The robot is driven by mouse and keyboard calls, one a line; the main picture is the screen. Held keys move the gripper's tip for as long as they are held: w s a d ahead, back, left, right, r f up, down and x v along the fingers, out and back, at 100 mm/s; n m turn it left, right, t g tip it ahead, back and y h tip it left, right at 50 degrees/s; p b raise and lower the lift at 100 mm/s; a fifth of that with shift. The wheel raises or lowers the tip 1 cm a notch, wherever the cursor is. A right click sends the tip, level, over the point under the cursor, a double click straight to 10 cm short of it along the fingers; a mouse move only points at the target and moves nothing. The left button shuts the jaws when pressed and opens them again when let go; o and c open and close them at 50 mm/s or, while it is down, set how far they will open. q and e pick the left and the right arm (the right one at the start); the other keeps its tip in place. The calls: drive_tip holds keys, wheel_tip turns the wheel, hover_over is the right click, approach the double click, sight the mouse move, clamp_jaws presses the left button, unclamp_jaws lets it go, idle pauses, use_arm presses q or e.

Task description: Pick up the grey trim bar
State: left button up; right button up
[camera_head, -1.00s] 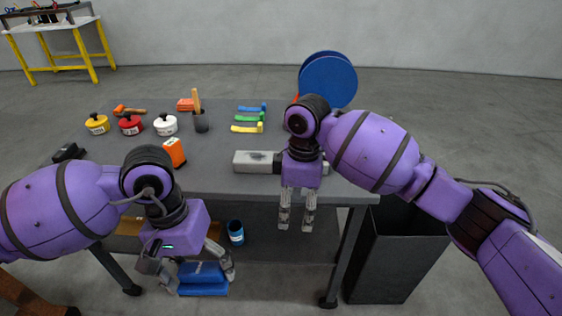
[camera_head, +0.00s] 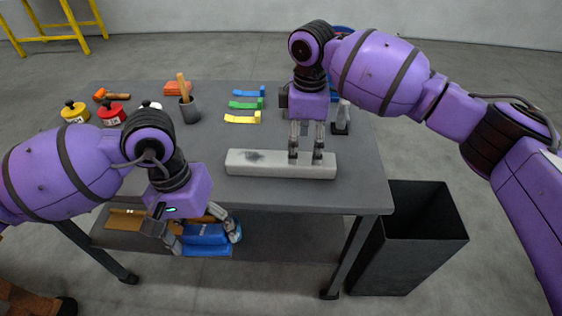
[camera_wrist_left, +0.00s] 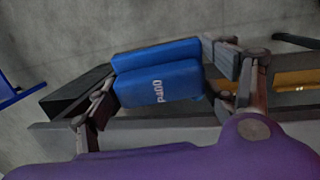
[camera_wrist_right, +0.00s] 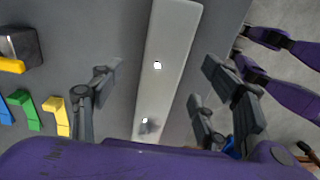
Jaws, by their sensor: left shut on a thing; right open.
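The grey trim bar (camera_head: 250,162) lies flat along the front of the grey table; it is long, pale and has a dark smudge. My right gripper (camera_head: 305,157) points down over its right half, open. In the right wrist view the bar (camera_wrist_right: 165,45) runs between the spread fingers (camera_wrist_right: 157,80), with gaps on both sides; I cannot tell the height above it. My left gripper (camera_head: 205,240) is low in front of the table, shut on a blue block (camera_head: 207,234). In the left wrist view this block (camera_wrist_left: 160,88) is marked P400.
Yellow, green and blue pieces (camera_head: 244,104) lie behind the bar. A black bin (camera_head: 427,232) stands right of the table (camera_head: 330,203). The tabletop left of the bar is partly hidden.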

sight(306, 159)
drive_tip(key=shift+f, duration=0.7)
use_arm(q)
drive_tip(key=shift+w+r, duration=0.1)
drive_tip(key=shift+r, duration=0.25)
use_arm(e)
drive_tip(key=f, duration=0.4)
drive_tip(key=shift+s+d+f, duration=0.15)
drive_tip(key=shift+s+d, duration=0.15)
drive_tip(key=shift+d, duration=0.1)
drive_tip(key=shift+f, duration=0.45)
drive_tip(key=c, duration=1.5)
drive_tip(key=shift+r, duration=0.15)
